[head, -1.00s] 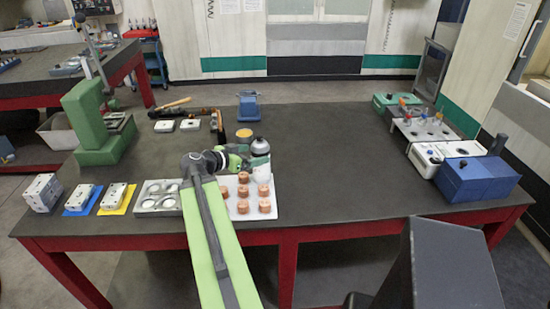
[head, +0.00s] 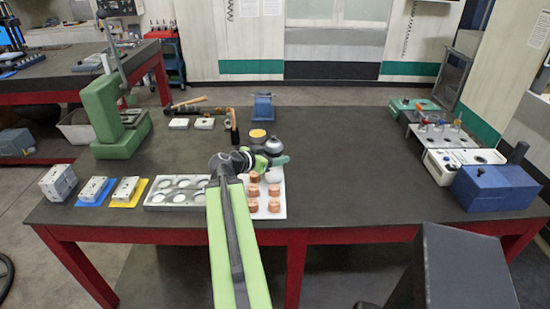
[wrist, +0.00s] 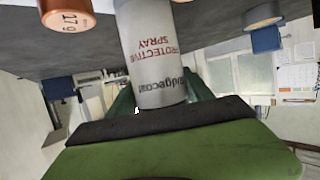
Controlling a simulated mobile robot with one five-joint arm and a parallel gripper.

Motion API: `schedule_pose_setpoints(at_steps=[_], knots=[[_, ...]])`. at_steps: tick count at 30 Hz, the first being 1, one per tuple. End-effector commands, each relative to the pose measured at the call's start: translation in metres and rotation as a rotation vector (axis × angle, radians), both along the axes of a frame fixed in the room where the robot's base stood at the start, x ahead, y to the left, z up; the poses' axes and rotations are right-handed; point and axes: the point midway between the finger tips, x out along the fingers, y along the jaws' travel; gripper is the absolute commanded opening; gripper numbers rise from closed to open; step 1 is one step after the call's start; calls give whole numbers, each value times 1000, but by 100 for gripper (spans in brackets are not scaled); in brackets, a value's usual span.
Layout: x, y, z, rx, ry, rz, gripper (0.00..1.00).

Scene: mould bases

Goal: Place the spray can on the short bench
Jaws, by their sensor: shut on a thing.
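In the wrist view the can (wrist: 150,45) fills the upper middle, with "PROTECTIVE SPRAY" printed upside down. My gripper (head: 268,160) is shut around the can's body, its green fingers on both sides. Whether the can's base touches anything is hidden. A large dark-topped bench (head: 350,170) with red legs lies under the arm. Another red-framed bench (head: 75,85) stands at the back left; which is the short one I cannot tell.
The white tray (head: 279,211) and a grey mould tray (head: 155,204) lie at the front edge. A green press (head: 103,115) stands left. A blue box (head: 493,188) and racks stand right. The bench's middle right is clear.

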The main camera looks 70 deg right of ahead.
Motion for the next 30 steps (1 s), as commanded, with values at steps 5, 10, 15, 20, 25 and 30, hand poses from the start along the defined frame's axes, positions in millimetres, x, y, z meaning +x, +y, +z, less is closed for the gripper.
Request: schedule_pose_setpoints(at_steps=[5, 10, 15, 20, 25, 30], knots=[[0, 0, 0, 0, 0, -1, 8], [0, -1, 0, -1, 1, -1, 0], [0, 0, 2, -1, 1, -1, 0], [1, 0, 15, -1, 1, 1, 0], [2, 0, 31, 0, 1, 3, 0], [2, 2, 48, 0, 1, 3, 0]])
